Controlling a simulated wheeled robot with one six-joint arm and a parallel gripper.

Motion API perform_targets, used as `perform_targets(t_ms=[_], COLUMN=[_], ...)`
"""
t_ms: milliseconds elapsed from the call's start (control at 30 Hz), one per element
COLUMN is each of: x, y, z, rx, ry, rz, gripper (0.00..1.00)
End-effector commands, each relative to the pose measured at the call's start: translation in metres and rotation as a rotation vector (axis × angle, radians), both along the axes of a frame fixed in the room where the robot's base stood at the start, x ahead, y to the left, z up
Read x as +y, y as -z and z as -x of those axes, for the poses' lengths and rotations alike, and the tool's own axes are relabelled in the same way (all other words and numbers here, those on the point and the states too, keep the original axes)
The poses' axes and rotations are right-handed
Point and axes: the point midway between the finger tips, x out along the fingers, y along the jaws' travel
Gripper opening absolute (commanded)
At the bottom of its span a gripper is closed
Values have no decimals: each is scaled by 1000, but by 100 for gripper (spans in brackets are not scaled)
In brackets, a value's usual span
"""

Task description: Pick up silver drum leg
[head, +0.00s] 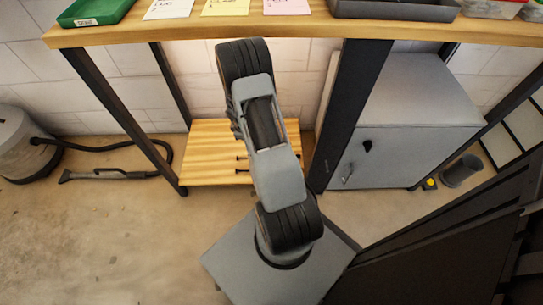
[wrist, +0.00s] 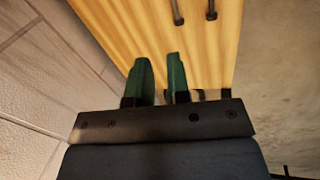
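Two thin, dark-tipped rods lie on the low wooden shelf (head: 205,165). In the wrist view their ends show at the top, a left rod (wrist: 178,14) and a right rod (wrist: 211,10). I cannot tell whether either is the silver drum leg. In the head view their ends poke out left of my arm, an upper rod end (head: 241,157) and a lower one (head: 241,170); the arm hides the rest. My gripper (wrist: 159,70) has green fingers standing apart with nothing visible between them. It is over the shelf's edge, apart from the rods. The head view does not show the fingers.
The wooden bench top (head: 300,25) overhangs the shelf, with a green tray (head: 95,12) and a dark tray (head: 390,8) on it. Black bench legs (head: 348,110) and a grey cabinet (head: 410,120) stand to the right. A vacuum hose (head: 100,150) lies left on open floor.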

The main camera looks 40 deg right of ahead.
Motion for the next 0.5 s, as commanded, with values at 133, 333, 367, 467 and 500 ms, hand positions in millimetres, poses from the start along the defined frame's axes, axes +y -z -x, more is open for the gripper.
perform_targets(t_ms=[133, 333, 367, 467, 500], x=[-13, -19, -19, -21, -22], y=[42, 76, 81, 100, 109], z=[9, 17, 18, 17, 16], rx=[21, 30, 30, 30, 31], ry=[-78, -137, -142, -151, -152], rz=[-9, -17, -18, -19, -20], gripper=[17, 17, 17, 17, 17])
